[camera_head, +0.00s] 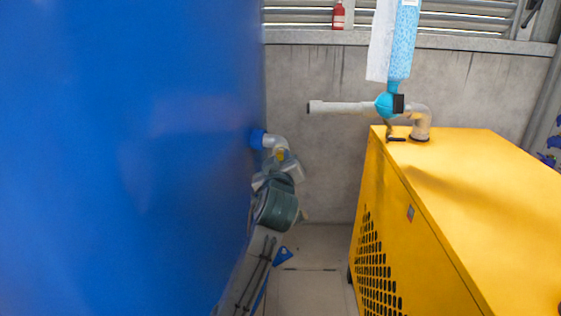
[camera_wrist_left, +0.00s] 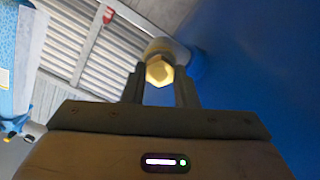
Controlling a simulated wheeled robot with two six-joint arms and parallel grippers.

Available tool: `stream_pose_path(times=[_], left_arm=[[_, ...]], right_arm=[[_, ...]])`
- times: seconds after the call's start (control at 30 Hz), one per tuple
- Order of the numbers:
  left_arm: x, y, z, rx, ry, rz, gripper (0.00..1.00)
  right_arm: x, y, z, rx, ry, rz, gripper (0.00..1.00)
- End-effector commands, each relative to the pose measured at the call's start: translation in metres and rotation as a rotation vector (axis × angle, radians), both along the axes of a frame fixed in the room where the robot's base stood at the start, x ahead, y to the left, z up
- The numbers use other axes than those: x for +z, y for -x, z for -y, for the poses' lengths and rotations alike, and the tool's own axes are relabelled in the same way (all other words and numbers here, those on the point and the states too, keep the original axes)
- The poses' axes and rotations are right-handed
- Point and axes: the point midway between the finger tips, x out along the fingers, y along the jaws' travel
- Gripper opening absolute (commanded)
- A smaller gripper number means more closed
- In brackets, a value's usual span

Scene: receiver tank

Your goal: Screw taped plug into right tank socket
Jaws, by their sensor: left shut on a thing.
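The big blue tank (camera_head: 120,150) fills the left side of the head view. A grey elbow (camera_head: 276,142) comes out of its blue collar (camera_head: 257,138) and bends downward. The brass plug (camera_head: 281,154) is at the elbow's lower mouth. My left gripper (camera_head: 282,162) is just below, shut on the plug. In the left wrist view the plug's hex head (camera_wrist_left: 159,72) shows between the fingers, in line with the round grey elbow end (camera_wrist_left: 168,48). I cannot see the tape or tell how deep the plug sits. My right gripper is not in view.
A yellow perforated cabinet (camera_head: 460,190) stands at the right, with a grey pipe (camera_head: 340,107), a teal valve body (camera_head: 385,104) and a clear blue-bead column (camera_head: 404,45) above. A concrete wall (camera_head: 330,170) closes the back.

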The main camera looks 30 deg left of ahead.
Motion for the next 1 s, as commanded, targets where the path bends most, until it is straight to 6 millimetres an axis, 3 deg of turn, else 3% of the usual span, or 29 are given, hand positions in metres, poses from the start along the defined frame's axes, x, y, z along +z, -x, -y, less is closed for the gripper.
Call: stream_pose_path(times=[0.23, 0.27, 0.37, 0.67, 1.0], left_arm=[[0.0, -0.001, -0.001, 0.0, -0.51, -0.314, 0.0], [0.0, -0.001, 0.0, 0.001, -0.495, -0.304, 0.32], [0.0, -0.001, 0.0, 0.001, -0.49, -0.301, 0.52], [0.0, 0.001, 0.001, -0.001, -0.488, -0.3, 0.52], [0.001, 0.04, 0.025, -0.002, -0.484, -0.299, 0.52]], right_arm=[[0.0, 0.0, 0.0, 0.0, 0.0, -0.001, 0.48], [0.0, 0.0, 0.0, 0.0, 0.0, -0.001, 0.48], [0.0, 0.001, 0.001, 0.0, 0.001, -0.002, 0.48], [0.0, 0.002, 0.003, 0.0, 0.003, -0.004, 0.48], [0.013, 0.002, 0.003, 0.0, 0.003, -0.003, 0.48]])
